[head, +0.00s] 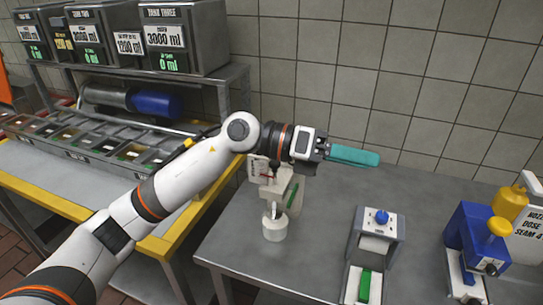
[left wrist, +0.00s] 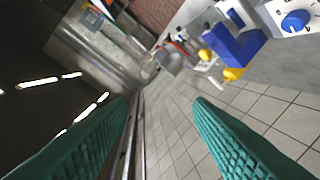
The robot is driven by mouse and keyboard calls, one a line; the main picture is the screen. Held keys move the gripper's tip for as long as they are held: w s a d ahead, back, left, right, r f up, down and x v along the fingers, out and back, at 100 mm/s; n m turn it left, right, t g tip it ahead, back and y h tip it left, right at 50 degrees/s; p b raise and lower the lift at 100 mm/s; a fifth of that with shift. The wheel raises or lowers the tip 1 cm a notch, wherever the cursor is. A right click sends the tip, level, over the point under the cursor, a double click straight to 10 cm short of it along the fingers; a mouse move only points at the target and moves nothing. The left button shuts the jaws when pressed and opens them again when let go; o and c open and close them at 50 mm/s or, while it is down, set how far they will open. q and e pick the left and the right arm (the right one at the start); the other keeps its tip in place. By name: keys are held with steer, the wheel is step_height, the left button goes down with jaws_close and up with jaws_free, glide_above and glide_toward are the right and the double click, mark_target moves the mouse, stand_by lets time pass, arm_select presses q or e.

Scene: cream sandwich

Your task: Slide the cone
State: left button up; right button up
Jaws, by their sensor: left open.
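I cannot make out for certain which thing is the cone. A white cup-like piece (head: 274,227) with a narrow grey tip stands under the pale machine (head: 276,188) at the left of the grey table, partly behind my left arm. My left gripper (head: 372,158) is raised above the back of the table, near the tiled wall, pointing right and apart from these things. In the left wrist view its two teal fingers are spread (left wrist: 160,104), with nothing between them. My right gripper is not in view.
A grey stand with a blue knob (head: 381,217) and green block (head: 365,284) is at front centre. A blue and yellow machine (head: 480,238) stands at right. A rack with tanks (head: 185,36) and topping bins is at left. The table's middle (head: 325,218) is bare.

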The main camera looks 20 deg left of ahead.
arm_select(q)
steer(key=w+a+f+m+y, duration=0.2)
steer(key=w+a+y, duration=0.2)
steer(key=a+y, duration=0.25)
steer(key=n+t+y, duration=0.2)
steer(key=y, duration=0.5)
glide_toward(274, 162)
steer(key=p+x, duration=0.2)
steer(key=x, duration=0.6)
steer(key=shift+s, duration=0.1)
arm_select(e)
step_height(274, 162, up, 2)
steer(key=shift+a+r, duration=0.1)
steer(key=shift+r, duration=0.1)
arm_select(q)
jaws_close()
steer(key=shift+r, duration=0.15)
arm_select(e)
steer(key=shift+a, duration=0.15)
